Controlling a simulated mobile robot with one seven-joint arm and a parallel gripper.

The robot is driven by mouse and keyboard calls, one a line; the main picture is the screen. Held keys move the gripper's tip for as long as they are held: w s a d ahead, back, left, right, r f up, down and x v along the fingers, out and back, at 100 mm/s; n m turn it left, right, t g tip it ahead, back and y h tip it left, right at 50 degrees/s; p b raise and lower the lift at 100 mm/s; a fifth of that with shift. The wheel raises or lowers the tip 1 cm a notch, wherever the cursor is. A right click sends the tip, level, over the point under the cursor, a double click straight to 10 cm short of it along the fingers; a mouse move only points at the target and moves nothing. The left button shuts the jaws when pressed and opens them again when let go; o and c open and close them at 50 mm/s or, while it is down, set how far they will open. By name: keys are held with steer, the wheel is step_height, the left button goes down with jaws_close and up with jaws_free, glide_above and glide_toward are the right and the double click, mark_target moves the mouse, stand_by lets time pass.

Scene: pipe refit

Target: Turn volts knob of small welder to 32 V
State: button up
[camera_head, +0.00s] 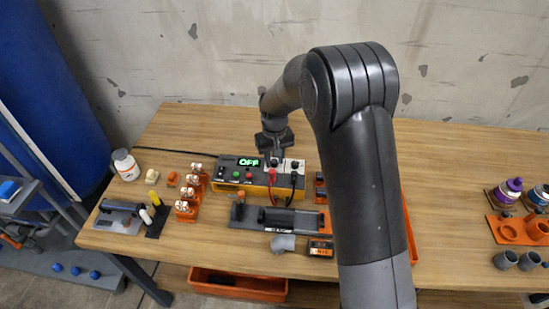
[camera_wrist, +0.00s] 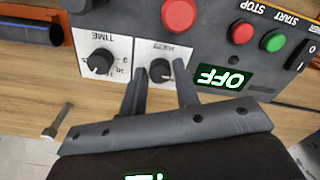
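The small welder (camera_head: 226,185) is a dark box with a yellow base on the workbench. Its green display (camera_wrist: 222,77) reads OFF, also in the head view (camera_head: 249,162). The volts knob (camera_wrist: 160,70) is black on a white label and sits beside the time knob (camera_wrist: 99,62) in the wrist view. My gripper (camera_wrist: 160,72) is open, its two fingers on either side of the volts knob, with small gaps visible. I cannot tell whether the tips reach past the knob's face. In the head view my gripper (camera_head: 276,153) is above the welder's knob end; the knob's pointer setting is unclear.
The welder's panel has green (camera_wrist: 273,41) and red (camera_wrist: 242,33) buttons, a black rocker switch (camera_wrist: 300,55) and a large red socket (camera_wrist: 180,14). Red and black cables (camera_head: 292,188) hang in front. Orange holders with fittings (camera_head: 187,208) stand left. The bench's right middle is clear.

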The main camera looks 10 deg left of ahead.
jaws_close()
steer(key=shift+m, duration=0.3)
steer(key=m, duration=1.2)
steer(key=shift+m, duration=2.6)
